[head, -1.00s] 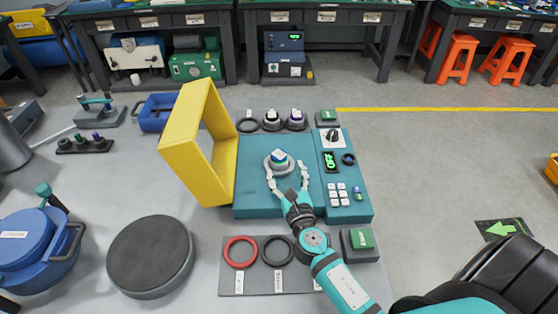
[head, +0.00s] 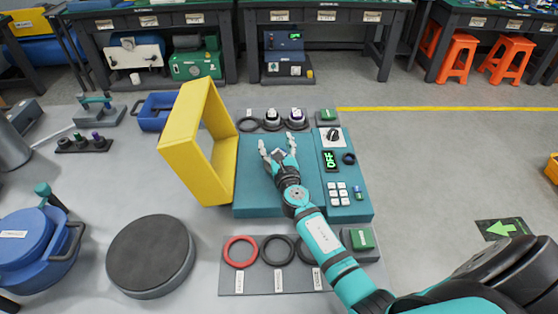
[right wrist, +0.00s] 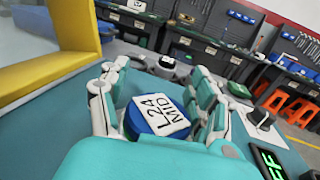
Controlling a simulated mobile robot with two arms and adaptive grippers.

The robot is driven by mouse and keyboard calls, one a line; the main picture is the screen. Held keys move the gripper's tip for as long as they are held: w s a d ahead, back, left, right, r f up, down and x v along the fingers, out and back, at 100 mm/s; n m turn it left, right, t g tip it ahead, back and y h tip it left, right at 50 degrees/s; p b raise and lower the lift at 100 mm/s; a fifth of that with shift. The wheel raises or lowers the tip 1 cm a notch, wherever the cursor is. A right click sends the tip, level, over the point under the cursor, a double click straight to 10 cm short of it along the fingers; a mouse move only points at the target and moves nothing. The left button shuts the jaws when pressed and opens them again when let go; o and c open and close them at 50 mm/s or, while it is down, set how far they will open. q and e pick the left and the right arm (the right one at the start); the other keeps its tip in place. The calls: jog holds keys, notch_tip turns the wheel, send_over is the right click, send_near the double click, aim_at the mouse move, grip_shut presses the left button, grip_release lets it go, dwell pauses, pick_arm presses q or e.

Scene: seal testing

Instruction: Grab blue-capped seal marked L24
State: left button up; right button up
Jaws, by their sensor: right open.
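The blue-capped seal shows in the right wrist view (right wrist: 143,122), with a white top label reading "L24 MID". In the head view only a small part of it (head: 279,153) shows between the fingers. My right gripper (head: 277,142) is open over the teal test station (head: 252,198). In the right wrist view the gripper (right wrist: 160,68) has one finger on each side of the cap. I cannot tell whether either finger touches it. The seal's base and its seat are hidden by the gripper. My left gripper is not in view.
A yellow frame (head: 168,155) stands upright just left of the station. Behind the gripper, a rack holds a black ring (head: 248,124) and two capped seals (head: 272,120). A control panel with an "OFF" display (head: 330,160) is at right. Red (head: 240,252) and black rings lie in front.

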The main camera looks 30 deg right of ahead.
grip_shut()
dwell(0.3)
dwell(0.6)
